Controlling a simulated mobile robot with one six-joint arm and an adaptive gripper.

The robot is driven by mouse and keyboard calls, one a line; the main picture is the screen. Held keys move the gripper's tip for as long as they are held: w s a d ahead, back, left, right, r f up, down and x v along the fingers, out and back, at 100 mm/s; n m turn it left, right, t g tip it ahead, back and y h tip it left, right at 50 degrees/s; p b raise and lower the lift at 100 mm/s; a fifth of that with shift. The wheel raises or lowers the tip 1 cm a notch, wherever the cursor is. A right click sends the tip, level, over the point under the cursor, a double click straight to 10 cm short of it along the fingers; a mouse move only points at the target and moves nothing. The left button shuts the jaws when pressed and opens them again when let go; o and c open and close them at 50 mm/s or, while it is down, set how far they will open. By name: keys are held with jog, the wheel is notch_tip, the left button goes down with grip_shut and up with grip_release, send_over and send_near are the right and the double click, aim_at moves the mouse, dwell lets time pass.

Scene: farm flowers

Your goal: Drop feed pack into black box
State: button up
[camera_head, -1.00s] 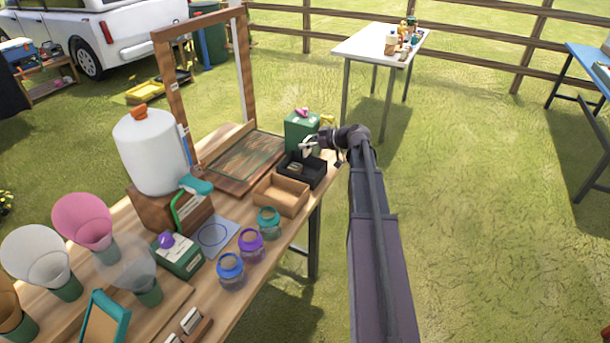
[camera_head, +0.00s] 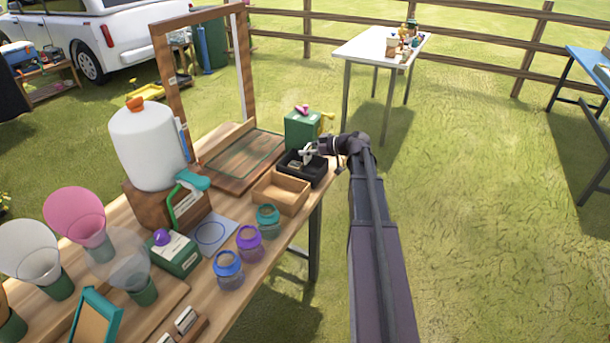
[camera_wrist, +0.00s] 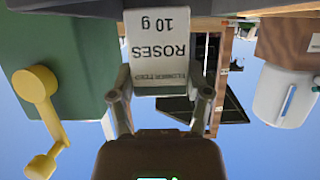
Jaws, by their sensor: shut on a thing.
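My gripper (camera_head: 306,155) is over the black box (camera_head: 318,178) on the wooden bench in the head view, low and close to its opening. In the wrist view my gripper (camera_wrist: 162,100) is shut on the feed pack (camera_wrist: 158,48), a small white pack printed "ROSES 10 g" that appears upside down there. One finger is on each side of the pack. In the head view the pack is too small to make out clearly, and I cannot tell whether its lower end is inside the box rim.
A green box (camera_head: 302,128) with a yellow crank (camera_wrist: 38,85) stands just behind the black box. A brown open tray (camera_head: 281,197) sits in front of it. Several lidded jars, including a teal one (camera_head: 268,217), line the bench edge. A wooden frame (camera_head: 163,75) stands at the left.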

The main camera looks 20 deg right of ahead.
jog(key=shift+f+b, duration=0.8)
jog(key=shift+f, duration=0.25)
jog(key=o, duration=0.8)
jog(key=shift+r, duration=0.1)
